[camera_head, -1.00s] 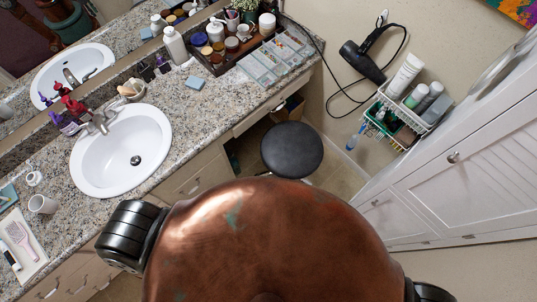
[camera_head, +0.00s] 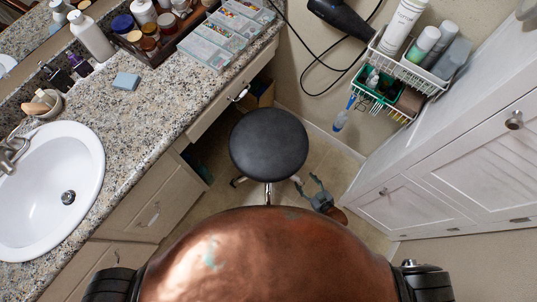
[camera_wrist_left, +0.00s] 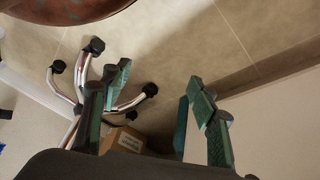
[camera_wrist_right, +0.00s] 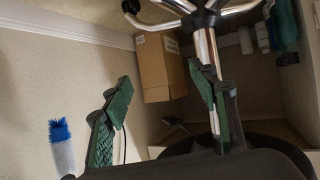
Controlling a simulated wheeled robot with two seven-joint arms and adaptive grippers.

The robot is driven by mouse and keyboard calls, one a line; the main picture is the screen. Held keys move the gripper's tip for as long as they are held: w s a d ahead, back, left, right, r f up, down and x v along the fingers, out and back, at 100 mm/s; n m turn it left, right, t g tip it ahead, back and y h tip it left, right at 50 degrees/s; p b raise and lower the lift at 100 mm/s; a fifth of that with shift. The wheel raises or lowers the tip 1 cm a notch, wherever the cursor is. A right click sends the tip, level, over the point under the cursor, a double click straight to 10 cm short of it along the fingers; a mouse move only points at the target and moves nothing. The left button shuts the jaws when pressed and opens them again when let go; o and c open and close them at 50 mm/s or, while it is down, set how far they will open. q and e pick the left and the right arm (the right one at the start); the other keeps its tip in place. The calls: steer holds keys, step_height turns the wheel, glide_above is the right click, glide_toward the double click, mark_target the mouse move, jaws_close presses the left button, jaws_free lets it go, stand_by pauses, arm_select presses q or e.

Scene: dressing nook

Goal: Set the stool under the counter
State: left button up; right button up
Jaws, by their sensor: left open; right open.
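The stool has a round black seat (camera_head: 268,145) and chrome legs on casters. It stands on the floor beside the granite counter (camera_head: 140,105), near the open space below the drawer. My right gripper (camera_head: 306,181) is open, low at the seat's right side. In the right wrist view, the chrome column (camera_wrist_right: 206,45) appears beside and partly behind one finger of the open right gripper (camera_wrist_right: 160,84); contact is unclear. My left gripper (camera_wrist_left: 158,80) is open, with the stool's wheeled base (camera_wrist_left: 75,92) at the left; it is hidden in the head view.
A cardboard box (camera_wrist_right: 158,68) is in the recess below the counter. A wire rack (camera_head: 425,75) with bottles and a blue brush (camera_head: 341,121) hang on the wall. White cabinet doors (camera_head: 475,165) bound the right side. Some floor between stool and cabinet is clear.

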steer(key=w+a+f+t+y+b, duration=0.1)
steer(key=w+a+y+b, duration=0.1)
steer(key=a+b, duration=0.4)
steer(key=w+a+f+n+y+b, duration=0.1)
steer(key=w+a+y+b, duration=0.1)
steer(key=w+a+b, duration=0.3)
steer(key=w+a+f+t+y+b, duration=0.1)
steer(key=w+a+f+y+b, duration=0.1)
steer(key=w+a+b, duration=0.2)
steer(key=shift+a+f+n+t+b, duration=0.1)
steer(key=shift+a+n+t+b, duration=0.2)
steer(key=shift+a+b, duration=1.1)
steer(key=shift+w+a, duration=0.25)
steer(key=shift+w, duration=0.1)
arm_select(q)
steer(key=w+d+f+t+h, duration=0.1)
steer(key=w+d+f+t, duration=0.1)
steer(key=w, duration=0.4)
steer(key=shift+w+d+f+t, duration=0.25)
steer(key=shift+w+d+t, duration=0.05)
steer(key=shift+d, duration=0.45)
arm_select(e)
jaws_close()
